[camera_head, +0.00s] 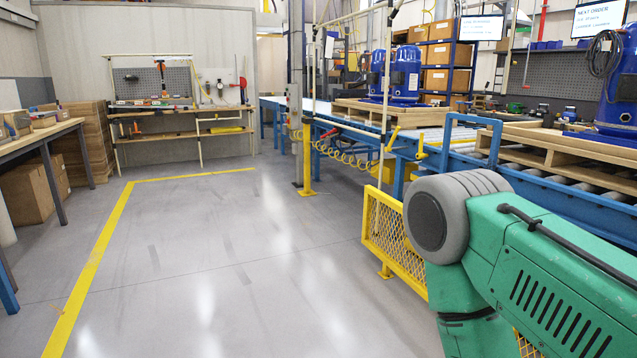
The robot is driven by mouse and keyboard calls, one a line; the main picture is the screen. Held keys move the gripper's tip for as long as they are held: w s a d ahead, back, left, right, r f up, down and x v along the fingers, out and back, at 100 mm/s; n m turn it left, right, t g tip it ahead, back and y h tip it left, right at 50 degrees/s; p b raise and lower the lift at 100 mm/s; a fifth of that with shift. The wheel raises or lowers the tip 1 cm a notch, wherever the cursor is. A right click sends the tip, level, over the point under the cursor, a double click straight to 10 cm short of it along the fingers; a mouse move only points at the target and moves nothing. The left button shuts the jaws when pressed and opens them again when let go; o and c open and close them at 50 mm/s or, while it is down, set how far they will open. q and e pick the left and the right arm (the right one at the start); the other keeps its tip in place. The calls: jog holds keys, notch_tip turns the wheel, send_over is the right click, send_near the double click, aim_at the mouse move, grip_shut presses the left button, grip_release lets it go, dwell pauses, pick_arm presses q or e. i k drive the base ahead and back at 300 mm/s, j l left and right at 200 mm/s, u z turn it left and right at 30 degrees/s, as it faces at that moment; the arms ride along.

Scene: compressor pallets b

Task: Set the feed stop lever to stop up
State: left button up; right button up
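Small yellow levers stand on the near side of the blue conveyor frame (460,165). One yellow lever (393,139) tilts up beside the white post, and another yellow handle (420,147) is just to its right. A red-handled part (329,133) is farther left along the conveyor. I cannot tell which of these is the feed stop lever, nor read its setting. My green right arm with a grey joint fills the lower right, well in front of the conveyor. Neither gripper is in view.
A yellow mesh guard (392,233) stands on the floor before the conveyor. Wooden pallets (560,146) carrying blue compressors (405,75) sit on the rollers. A yellow coiled hose (345,155) hangs at the conveyor side. The grey floor (220,240) at centre left is clear.

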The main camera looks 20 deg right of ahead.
aim_at(386, 149)
jog(key=i+l+z, duration=0.35)
jog(key=i, duration=0.5)
jog(key=i+z, duration=0.35)
jog(key=i, duration=0.55)
